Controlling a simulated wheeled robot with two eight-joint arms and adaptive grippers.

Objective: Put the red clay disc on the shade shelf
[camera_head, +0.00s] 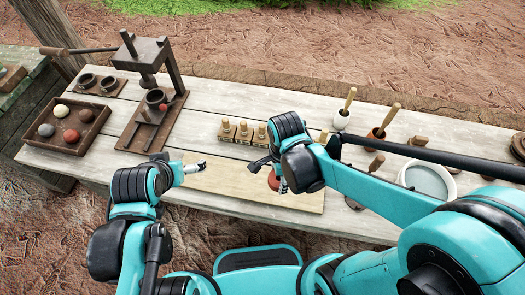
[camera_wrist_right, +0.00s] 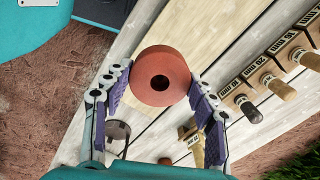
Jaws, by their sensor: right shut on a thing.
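The red clay disc (camera_head: 273,181) is held by my right gripper (camera_head: 268,176) over the pale board on the worktable, partly hidden by the gripper. In the right wrist view the disc (camera_wrist_right: 148,91), a thick ring with a dark central hole, sits between the two purple-padded fingers. My left gripper (camera_head: 196,167) is over the board's left end; its finger gap is too small to make out. A greenish wooden stand (camera_head: 22,62) at the far left edge may be the shade shelf; I cannot tell for sure.
A tray of clay balls (camera_head: 84,140) and a dark press (camera_head: 146,62) stand on the left of the table (camera_head: 208,100). Several stamped blocks (camera_head: 243,133) stand behind the board (camera_head: 225,178). Handled tools (camera_head: 380,128) and a white bowl (camera_head: 428,178) are at the right.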

